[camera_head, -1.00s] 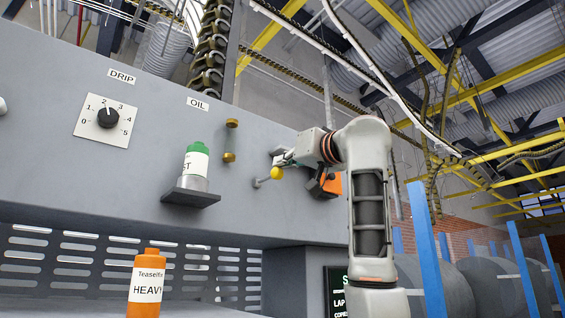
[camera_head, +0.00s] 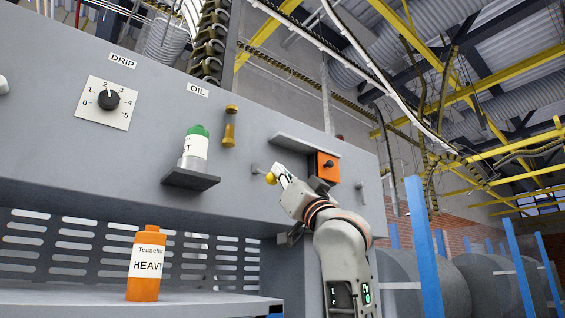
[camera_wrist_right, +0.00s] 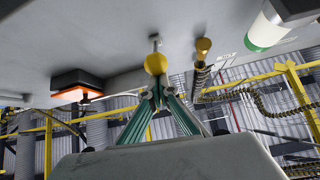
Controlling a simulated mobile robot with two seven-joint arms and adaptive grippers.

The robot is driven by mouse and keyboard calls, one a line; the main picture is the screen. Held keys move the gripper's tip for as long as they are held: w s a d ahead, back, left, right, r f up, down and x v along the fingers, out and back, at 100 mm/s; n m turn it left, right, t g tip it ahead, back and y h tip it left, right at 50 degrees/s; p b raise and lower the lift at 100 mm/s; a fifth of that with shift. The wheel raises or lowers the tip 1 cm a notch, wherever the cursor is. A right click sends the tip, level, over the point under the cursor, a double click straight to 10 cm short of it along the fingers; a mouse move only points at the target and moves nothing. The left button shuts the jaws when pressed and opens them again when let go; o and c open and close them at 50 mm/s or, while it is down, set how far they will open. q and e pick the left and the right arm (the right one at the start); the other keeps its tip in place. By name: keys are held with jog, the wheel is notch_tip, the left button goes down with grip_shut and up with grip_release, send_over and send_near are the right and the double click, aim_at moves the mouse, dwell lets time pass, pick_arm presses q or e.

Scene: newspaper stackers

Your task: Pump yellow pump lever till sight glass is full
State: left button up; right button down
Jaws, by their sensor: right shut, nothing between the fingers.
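The yellow pump lever knob (camera_head: 270,178) sits on a short grey rod on the panel and points down to the right. It also shows in the right wrist view (camera_wrist_right: 155,63), in front of the fingertips. My right gripper (camera_head: 281,176) is shut and empty, its tips right beside the knob; whether they touch it I cannot tell. Its green fingers show close together in the wrist view (camera_wrist_right: 158,92). The sight glass (camera_head: 230,126), under the OIL label, has brass end caps and looks amber between them. My left gripper is not in view.
An orange box (camera_head: 325,166) sits under a grey ledge right of the lever. A green-capped bottle (camera_head: 194,150) stands on a small shelf to the left. The DRIP dial (camera_head: 109,101) is further left. An orange bottle (camera_head: 147,264) stands on the lower surface.

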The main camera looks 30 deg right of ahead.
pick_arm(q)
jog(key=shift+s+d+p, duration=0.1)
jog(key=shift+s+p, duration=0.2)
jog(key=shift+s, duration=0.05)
pick_arm(e)
jog(key=shift+w+f, duration=0.45)
jog(key=shift+f, duration=0.35)
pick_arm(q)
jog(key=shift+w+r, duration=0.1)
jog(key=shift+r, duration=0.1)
pick_arm(e)
jog(key=shift+f, duration=0.15)
